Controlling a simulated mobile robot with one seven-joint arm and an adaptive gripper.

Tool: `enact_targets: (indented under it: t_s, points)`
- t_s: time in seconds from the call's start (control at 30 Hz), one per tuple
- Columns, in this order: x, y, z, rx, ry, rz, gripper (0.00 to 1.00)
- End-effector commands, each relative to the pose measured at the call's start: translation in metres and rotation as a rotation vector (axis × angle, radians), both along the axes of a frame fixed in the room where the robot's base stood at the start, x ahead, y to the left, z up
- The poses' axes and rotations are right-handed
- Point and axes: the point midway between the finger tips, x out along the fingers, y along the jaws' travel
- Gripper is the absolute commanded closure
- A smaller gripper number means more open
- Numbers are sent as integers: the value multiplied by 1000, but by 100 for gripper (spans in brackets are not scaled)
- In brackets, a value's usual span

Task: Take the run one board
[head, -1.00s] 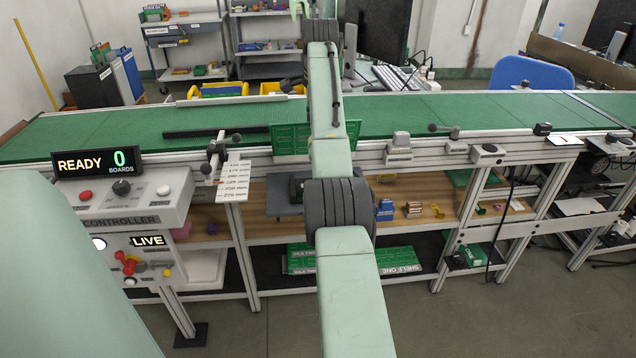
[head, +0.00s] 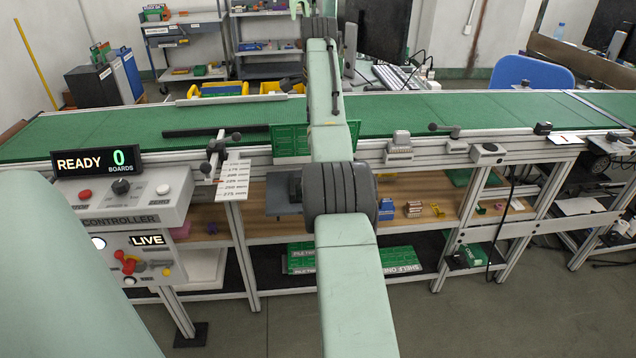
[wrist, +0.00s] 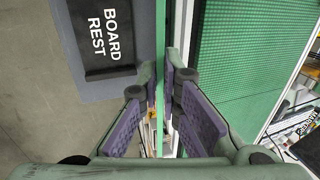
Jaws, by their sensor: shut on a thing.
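A green board (head: 289,140) stands upright at the front edge of the green conveyor in the head view, its middle hidden behind my arm. In the wrist view the same board (wrist: 160,40) appears nearly edge-on as a thin green strip running between my fingers. My gripper (wrist: 160,98) is shut on it, with purple pads on both sides. In the head view my gripper is hidden behind my arm. More green boards (head: 300,258) lie on the lower shelf. The counter display (head: 97,161) reads READY, 0 BOARDS.
A dark tray marked BOARD REST (wrist: 100,35) lies left of the board in the wrist view. The conveyor belt (head: 450,105) runs across behind the board. A measuring card (head: 236,181) and clamp stand left of it. A controller (head: 120,200) sits at the front left.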

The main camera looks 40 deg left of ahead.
Motion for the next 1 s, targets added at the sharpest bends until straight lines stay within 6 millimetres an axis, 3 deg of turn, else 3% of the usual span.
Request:
enact_targets:
  t_s: [0.93, 1.0]
  points:
    - [0, 0, -13, 2, -1, 0, 100]
    - [0, 0, -13, 2, -1, 0, 91]
